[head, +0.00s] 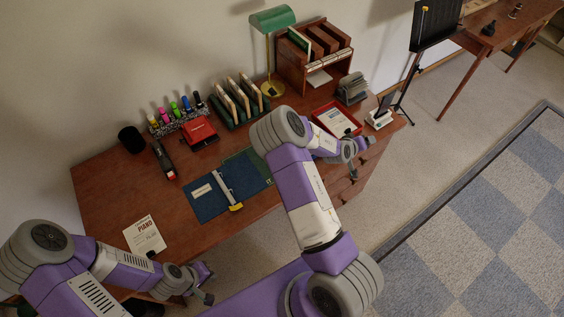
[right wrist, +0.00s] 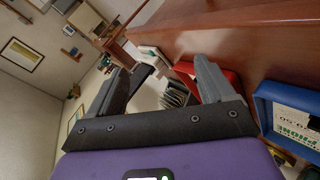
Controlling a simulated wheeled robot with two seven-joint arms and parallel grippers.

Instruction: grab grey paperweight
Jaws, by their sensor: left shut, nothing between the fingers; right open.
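I cannot make out a clear grey paperweight. A grey ridged object (head: 352,88) stands at the back right of the desk, but it may be a card file. A grey ridged thing also shows between the fingers in the right wrist view (right wrist: 175,94), farther off and not touched. My right gripper (head: 362,155) is open and empty at the desk's right front edge; its two fingers show in the right wrist view (right wrist: 164,76). My left gripper (head: 206,285) is shut and empty, near the desk's front left.
The desk (head: 100,185) holds a red tray (head: 318,112) with papers, a blue folder (head: 207,207), a red stapler-like item (head: 200,132), a green lamp (head: 272,18) and a wooden organizer (head: 290,70). A black stand (head: 412,80) is right of the desk.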

